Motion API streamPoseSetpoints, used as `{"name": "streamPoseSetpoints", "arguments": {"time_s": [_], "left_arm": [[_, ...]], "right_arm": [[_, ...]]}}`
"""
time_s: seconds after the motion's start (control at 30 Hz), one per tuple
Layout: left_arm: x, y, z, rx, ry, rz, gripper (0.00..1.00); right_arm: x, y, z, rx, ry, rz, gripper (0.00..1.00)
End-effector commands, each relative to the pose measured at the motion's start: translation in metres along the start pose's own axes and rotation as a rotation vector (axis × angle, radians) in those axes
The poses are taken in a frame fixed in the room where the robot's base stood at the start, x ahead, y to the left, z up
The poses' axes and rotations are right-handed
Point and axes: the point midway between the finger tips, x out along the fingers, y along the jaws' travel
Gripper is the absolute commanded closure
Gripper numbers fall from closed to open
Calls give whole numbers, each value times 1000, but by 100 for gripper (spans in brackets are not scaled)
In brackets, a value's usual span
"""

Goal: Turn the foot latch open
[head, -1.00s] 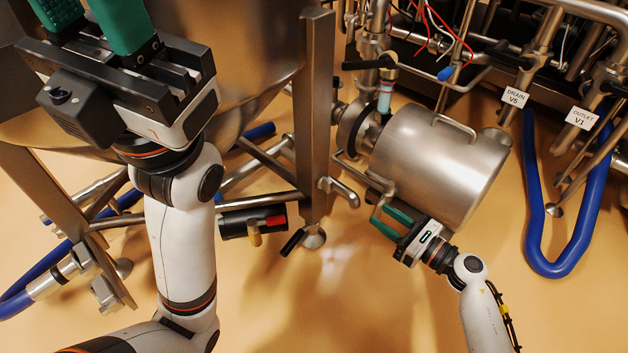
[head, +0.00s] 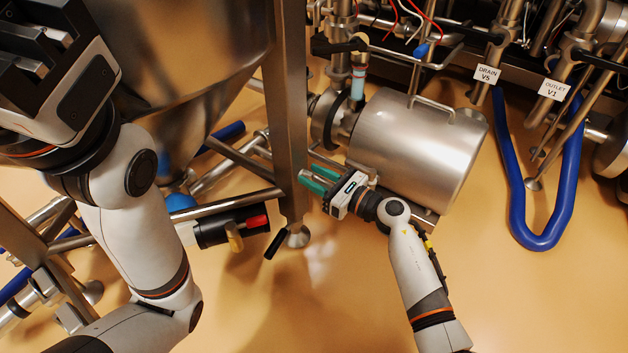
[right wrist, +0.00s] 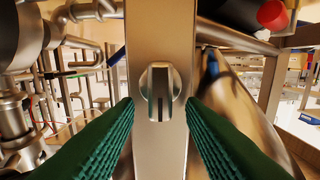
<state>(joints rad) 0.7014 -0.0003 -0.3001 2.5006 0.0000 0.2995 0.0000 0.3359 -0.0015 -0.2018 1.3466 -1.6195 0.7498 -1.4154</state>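A metal turn knob with an upright grip bar on a round base, apparently the foot latch (right wrist: 160,92), sits on the flat face of the steel leg (right wrist: 158,30) in the right wrist view. Its bar stands about vertical. My right gripper (head: 314,182) is close to the leg's right side. Its green fingers are open, one on each side of the knob in the wrist view, with nothing between them. My left gripper (head: 45,75) is at the top left, its fingertips cut off.
A steel cylinder (head: 415,148) with handles is just behind and right of my right gripper. A blue hose (head: 540,238) loops at the right. The floor in front is clear.

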Motion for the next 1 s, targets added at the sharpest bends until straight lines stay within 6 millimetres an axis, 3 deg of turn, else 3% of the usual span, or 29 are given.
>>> {"name": "streamPoseSetpoints", "arguments": {"time_s": [0.37, 0.5, 0.57, 1.0], "left_arm": [[-2, 0, 0, 0, 0, 0, 64], [-2, -1, 1, 0, -1, -1, 64], [-2, -1, 1, 0, -1, -1, 64], [9, 2, -3, 0, 0, -1, 64]], "right_arm": [[6, 0, -1, -1, 0, 0, 65], [5, 0, -1, 0, 0, 0, 88], [5, 0, -1, 0, 0, -1, 95], [5, 2, -2, 113, -4, -1, 95]]}}
